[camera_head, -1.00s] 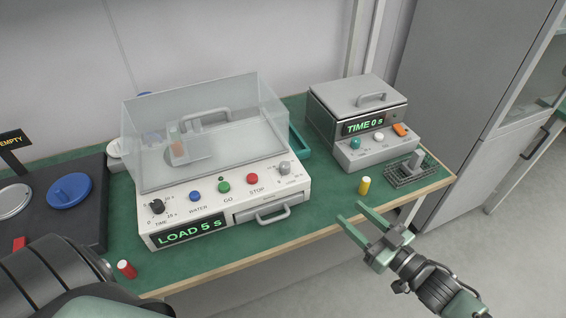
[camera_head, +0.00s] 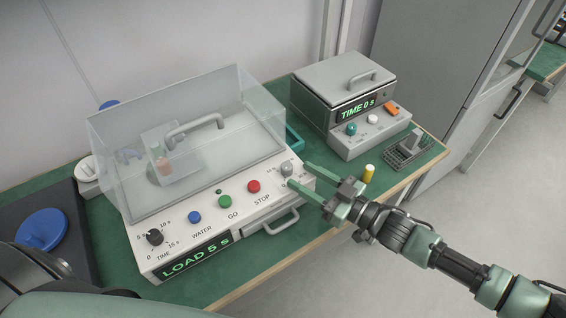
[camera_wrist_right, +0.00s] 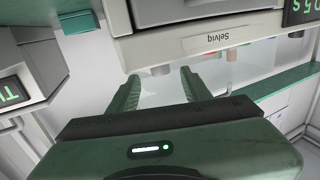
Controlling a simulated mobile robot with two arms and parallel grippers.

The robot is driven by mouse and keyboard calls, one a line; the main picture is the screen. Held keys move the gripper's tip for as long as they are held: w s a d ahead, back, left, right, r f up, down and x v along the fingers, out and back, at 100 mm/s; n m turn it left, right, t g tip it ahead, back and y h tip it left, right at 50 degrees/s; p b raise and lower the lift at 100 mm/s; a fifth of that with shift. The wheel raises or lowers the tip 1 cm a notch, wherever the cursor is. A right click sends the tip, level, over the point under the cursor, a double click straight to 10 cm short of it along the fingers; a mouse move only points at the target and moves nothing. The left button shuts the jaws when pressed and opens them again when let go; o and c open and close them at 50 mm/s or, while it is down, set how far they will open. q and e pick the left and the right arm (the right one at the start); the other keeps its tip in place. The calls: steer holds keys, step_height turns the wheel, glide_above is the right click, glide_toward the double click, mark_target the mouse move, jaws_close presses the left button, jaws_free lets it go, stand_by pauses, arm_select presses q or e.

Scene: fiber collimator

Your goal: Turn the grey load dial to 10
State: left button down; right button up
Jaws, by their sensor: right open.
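The grey load dial (camera_head: 287,169) is a small knob at the right end of the white machine's sloped panel (camera_head: 175,235). The black display (camera_head: 198,258) on that machine reads LOAD 5 s in green. My right gripper (camera_head: 299,175) is open and empty, its green fingertips close to the dial at the panel's right end. I cannot tell whether they touch it. In the right wrist view the two fingers (camera_wrist_right: 158,78) stand apart below the machine's edge, with a small grey piece between the tips that may be the dial. My left gripper is out of view.
Red (camera_head: 254,187), green (camera_head: 225,201) and blue (camera_head: 195,216) buttons and a black time dial (camera_head: 155,237) share the panel. A drawer handle (camera_head: 280,222) sticks out below. A grey lidded machine (camera_head: 343,95), a yellow vial (camera_head: 369,173) and a wire rack (camera_head: 407,150) stand to the right.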

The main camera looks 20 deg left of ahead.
mark_target(292, 170)
steer(key=x, duration=0.5)
steer(key=shift+w+a, duration=0.15)
steer(key=shift+a, duration=0.25)
steer(key=shift+p, duration=0.35)
jaws_close()
